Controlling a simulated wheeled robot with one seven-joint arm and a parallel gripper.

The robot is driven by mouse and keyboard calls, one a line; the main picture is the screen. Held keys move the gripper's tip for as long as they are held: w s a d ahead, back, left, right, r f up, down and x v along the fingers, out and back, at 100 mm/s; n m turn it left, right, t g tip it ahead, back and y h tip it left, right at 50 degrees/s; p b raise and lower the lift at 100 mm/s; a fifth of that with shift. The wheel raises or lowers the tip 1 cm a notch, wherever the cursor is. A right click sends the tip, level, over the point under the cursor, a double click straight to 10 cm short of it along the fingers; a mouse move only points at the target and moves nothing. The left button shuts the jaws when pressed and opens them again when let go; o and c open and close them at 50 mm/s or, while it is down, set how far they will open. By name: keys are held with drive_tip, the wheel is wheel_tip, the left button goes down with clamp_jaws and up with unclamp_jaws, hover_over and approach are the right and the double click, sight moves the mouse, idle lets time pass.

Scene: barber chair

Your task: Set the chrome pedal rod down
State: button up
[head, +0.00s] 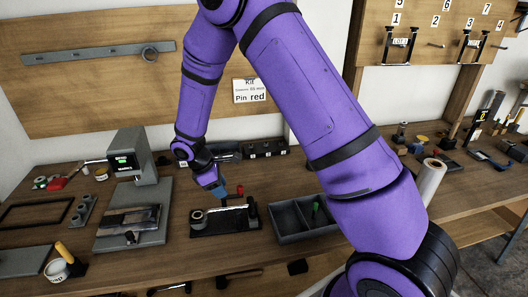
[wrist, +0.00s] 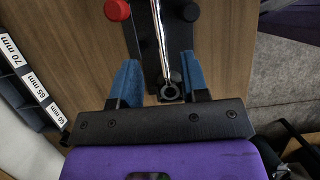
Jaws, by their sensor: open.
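The chrome pedal rod (wrist: 157,42) is a thin shiny bar with a dark ring-shaped eye at its near end. In the wrist view it lies lengthwise over a black fixture (wrist: 145,25), between my two blue fingers. My gripper (wrist: 160,62) is open, with a gap visible on each side of the rod. In the head view my gripper (head: 219,194) points down just above the black fixture (head: 238,224) on the bench.
A red knob (wrist: 117,9) stands beside the fixture. A grey divided bin (head: 290,236) is close on its right, and a grey press-like device (head: 130,160) is on its left. Bins labelled in millimetres (wrist: 30,78) line the left of the wrist view.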

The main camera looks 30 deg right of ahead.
drive_tip(key=s+d+r+m+t+y, duration=0.1)
drive_tip(key=s+d+r+m, duration=0.15)
drive_tip(key=r, duration=0.55)
drive_tip(key=s+d+r+m+t, duration=0.15)
drive_tip(key=s+r, duration=0.25)
drive_tip(key=r, duration=0.4)
drive_tip(key=s+d+r+m+y, duration=0.1)
drive_tip(key=s+d+r+m, duration=0.15)
drive_tip(key=r, duration=0.65)
drive_tip(key=s+d+r+m+t+y, duration=0.1)
drive_tip(key=s+r, duration=0.4)
drive_tip(key=s, duration=0.5)
drive_tip(key=s+d+r+m+t+y, duration=0.1)
drive_tip(key=s+r+m+t, duration=0.2)
drive_tip(key=s, duration=0.7)
wheel_tip(320, 180, up, 2)
drive_tip(key=m, duration=0.3)
drive_tip(key=shift+s+d, duration=0.2)
drive_tip(key=shift+d, duration=0.2)
drive_tip(key=shift+s+m+t, duration=0.25)
drive_tip(key=shift+c, duration=1.2)
